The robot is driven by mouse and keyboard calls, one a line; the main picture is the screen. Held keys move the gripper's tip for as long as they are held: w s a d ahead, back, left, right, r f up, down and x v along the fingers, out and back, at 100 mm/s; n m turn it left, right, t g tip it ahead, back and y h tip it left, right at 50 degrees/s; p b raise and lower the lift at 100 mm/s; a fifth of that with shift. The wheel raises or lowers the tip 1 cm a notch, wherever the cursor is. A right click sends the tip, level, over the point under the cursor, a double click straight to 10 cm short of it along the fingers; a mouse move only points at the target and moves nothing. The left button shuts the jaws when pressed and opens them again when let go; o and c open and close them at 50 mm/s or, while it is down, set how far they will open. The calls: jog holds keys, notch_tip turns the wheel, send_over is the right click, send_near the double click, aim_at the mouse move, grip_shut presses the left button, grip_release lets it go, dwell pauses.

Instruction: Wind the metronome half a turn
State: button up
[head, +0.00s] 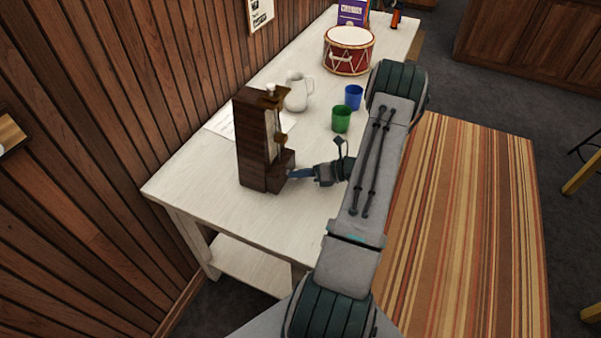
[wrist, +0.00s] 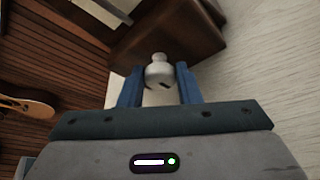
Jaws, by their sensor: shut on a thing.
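The metronome (head: 252,140) is a tall dark wooden case standing upright on the white table (head: 210,188), near its front left part. My gripper (head: 287,175) reaches it from the right, low on its side. In the wrist view, my gripper (wrist: 160,88) has its two blue fingers on either side of a pale metal winding knob (wrist: 158,68), shut on it. The knob sticks out from the brown wooden case (wrist: 165,30). In the head view the knob is hidden by the gripper and case.
Behind the metronome stand a white pitcher (head: 298,92), a green cup (head: 341,119), a blue cup (head: 354,96) and a red drum (head: 348,52). A paper sheet (head: 222,124) lies by the metronome. The wooden wall (head: 150,80) is close on the left. The table's front is clear.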

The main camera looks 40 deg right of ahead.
dwell(0.3)
jog(key=o, duration=0.9)
jog(key=shift+o, duration=0.2)
jog(key=b+v, duration=0.3)
jog(key=v, duration=1.1)
jog(key=shift+w+a, duration=0.1)
